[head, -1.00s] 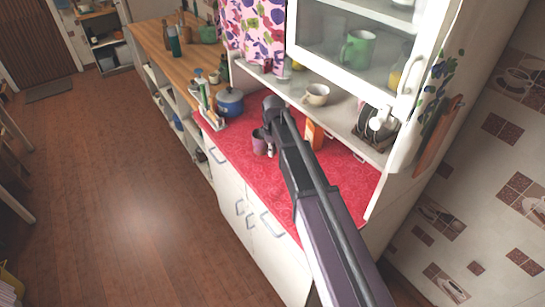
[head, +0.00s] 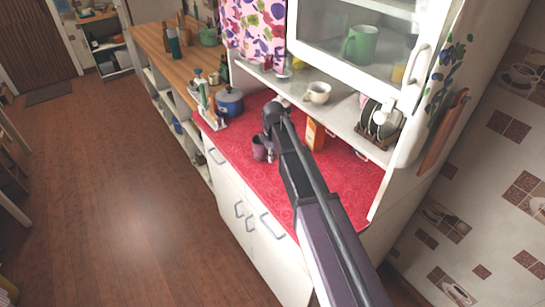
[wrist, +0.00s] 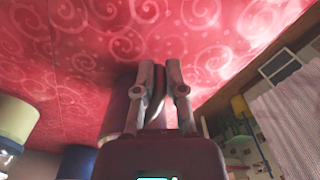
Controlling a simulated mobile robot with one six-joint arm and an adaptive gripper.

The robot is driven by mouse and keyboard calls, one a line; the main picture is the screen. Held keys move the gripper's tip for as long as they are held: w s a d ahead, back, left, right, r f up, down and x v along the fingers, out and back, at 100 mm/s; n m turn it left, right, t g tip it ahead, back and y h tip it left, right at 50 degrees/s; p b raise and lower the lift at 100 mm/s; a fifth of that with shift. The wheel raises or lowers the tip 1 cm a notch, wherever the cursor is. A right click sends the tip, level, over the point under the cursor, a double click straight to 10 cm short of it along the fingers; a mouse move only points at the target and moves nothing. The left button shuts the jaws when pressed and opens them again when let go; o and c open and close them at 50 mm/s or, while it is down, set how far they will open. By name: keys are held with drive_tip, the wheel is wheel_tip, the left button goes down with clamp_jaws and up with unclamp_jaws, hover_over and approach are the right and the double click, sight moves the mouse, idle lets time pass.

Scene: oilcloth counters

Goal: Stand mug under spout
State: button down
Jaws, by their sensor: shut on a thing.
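A purple mug (head: 259,148) is over the red counter cloth, near its front edge, in the head view. My gripper (head: 272,157) is at its right side, partly hidden by my arm. In the wrist view my gripper (wrist: 158,72) is shut on the mug's handle, which shows between the fingers. The mug's body (wrist: 121,100) is partly hidden behind the left finger. I cannot tell whether the mug touches the cloth. I cannot make out a spout in either view; my arm covers part of the counter.
A blue pot (head: 230,102) stands left of the mug. An orange box (head: 315,134) stands behind my arm. A cream cup (head: 318,92) and a plate rack (head: 377,130) are on or near the shelf above. Red cloth (head: 238,138) is bare around the mug.

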drive_tip(key=c, duration=0.7)
unclamp_jaws()
drive_tip(key=shift+r, duration=0.15)
wheel_tip(320, 180, up, 12)
drive_tip(key=p, duration=1.2)
drive_tip(key=shift+w+d, duration=0.15)
drive_tip(key=s+d+m, duration=0.4)
drive_tip(key=s+d, duration=0.1)
drive_tip(key=s, duration=0.2)
drive_tip(key=s+d+m, duration=0.4)
drive_tip(key=s+d, duration=0.1)
drive_tip(key=s, duration=0.2)
drive_tip(key=s+d+m, duration=0.4)
drive_tip(key=s+d, duration=0.1)
drive_tip(key=s, duration=0.2)
drive_tip(key=shift+s+d, duration=0.2)
drive_tip(key=shift+s, duration=0.1)
